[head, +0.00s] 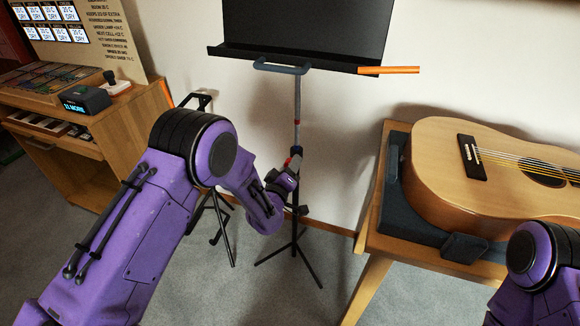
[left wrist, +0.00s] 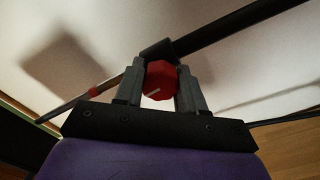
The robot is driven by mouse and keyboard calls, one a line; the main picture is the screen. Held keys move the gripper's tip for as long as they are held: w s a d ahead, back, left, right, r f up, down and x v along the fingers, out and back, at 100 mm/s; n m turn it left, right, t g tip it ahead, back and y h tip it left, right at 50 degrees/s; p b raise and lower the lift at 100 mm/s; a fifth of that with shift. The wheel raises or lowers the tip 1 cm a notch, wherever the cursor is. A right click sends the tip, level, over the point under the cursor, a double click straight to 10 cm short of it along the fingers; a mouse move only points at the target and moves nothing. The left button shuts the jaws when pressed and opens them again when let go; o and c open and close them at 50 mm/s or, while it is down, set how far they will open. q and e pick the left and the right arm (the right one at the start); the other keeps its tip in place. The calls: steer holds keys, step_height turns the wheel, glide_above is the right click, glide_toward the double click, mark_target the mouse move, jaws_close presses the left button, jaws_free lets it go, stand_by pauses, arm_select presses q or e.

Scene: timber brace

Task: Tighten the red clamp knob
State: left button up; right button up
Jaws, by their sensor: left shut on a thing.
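The red clamp knob (left wrist: 160,81) sits between the two fingers of my left gripper (left wrist: 161,84) in the left wrist view. It has a pale line on its face. My left gripper is shut on it. In the head view my left gripper (head: 294,160) is at the shaft of the music stand (head: 297,110), and only a bit of red shows there beside the fingers. The stand is upright with a black desk (head: 305,30) at its top. My right arm shows at the lower right, but its gripper is out of view.
An orange stick (head: 390,70) juts from the desk's lower right edge. A guitar (head: 460,170) lies in a dark case on a wooden table (head: 372,243) at right. A wooden cabinet (head: 130,130) with a small display box (head: 84,99) stands at left. Carpet lies around the stand's tripod feet.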

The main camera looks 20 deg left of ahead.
arm_select(q)
steer(key=shift+d+f+m, duration=0.15)
steer(key=shift+f+m, duration=0.05)
steer(key=shift+m, duration=0.5)
steer(key=o, duration=1)
steer(key=shift+o, duration=0.2)
steer(key=shift+r, duration=0.1)
steer(key=s, duration=1)
steer(key=shift+s+a, duration=0.25)
steer(key=shift+s, duration=0.05)
